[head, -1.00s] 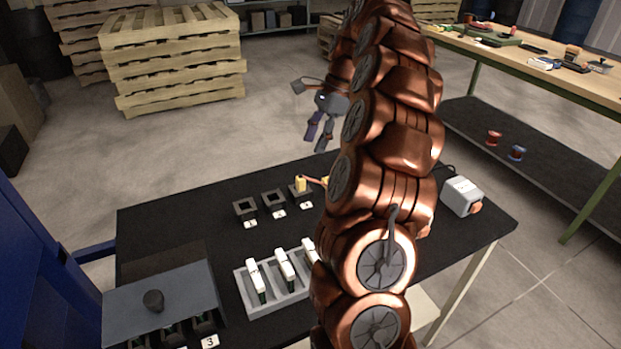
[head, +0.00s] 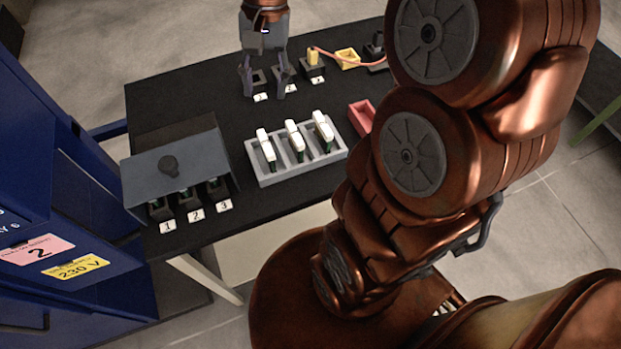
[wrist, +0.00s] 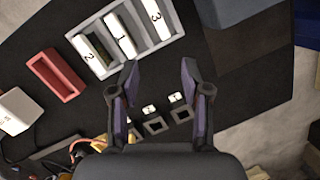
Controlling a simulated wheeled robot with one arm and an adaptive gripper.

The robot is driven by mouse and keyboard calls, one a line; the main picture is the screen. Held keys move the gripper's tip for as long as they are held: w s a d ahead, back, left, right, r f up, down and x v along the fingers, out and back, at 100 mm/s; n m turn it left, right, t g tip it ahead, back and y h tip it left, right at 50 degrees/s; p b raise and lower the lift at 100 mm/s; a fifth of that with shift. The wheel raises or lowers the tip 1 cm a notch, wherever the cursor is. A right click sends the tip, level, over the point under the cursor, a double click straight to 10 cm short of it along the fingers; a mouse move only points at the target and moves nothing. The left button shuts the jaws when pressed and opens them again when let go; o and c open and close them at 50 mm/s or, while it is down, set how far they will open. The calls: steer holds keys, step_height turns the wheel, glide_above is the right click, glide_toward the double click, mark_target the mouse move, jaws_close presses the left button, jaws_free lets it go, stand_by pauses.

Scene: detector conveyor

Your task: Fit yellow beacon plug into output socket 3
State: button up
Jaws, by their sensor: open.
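The yellow plug (head: 313,57) stands upright at the back-row black socket (head: 312,71) labelled 3, with an orange cable running right from it. How deep it sits, I cannot tell. In the wrist view, yellow (wrist: 100,143) shows at the lower left, partly hidden by my gripper. My gripper (head: 266,90) is open and empty, left of the plug, its fingers appearing over or around back-row sockets 1 and 2; its height above them is unclear. In the wrist view, my gripper's fingers (wrist: 160,70) are spread apart, with two empty sockets (wrist: 154,125) showing below right.
A grey rack (head: 262,177) holds several white-topped modules. A grey covered box (head: 175,168) has front sockets labelled 1, 2, 3. A blue cabinet (head: 60,190) stands left.

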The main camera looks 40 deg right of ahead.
steer(key=s+a+f+n+h, duration=0.1)
steer(key=s+f+n, duration=0.3)
steer(key=s, duration=0.5)
steer(key=s+a+f+n+h, duration=0.1)
steer(key=s+a+f+n, duration=0.2)
steer(key=s, duration=0.6)
steer(key=shift+f+n+g, duration=0.3)
steer(key=shift+f+n, duration=0.1)
steer(key=shift+f, duration=0.05)
step_height(320, 180, up, 10)
steer(key=p, duration=1)
steer(key=shift+w+r, duration=0.15)
steer(key=shift+r, duration=0.1)
steer(key=shift+f, duration=0.15)
steer(key=shift+c, duration=0.2)
steer(key=shift+c, duration=0.3)
steer(key=shift+a, duration=0.1)
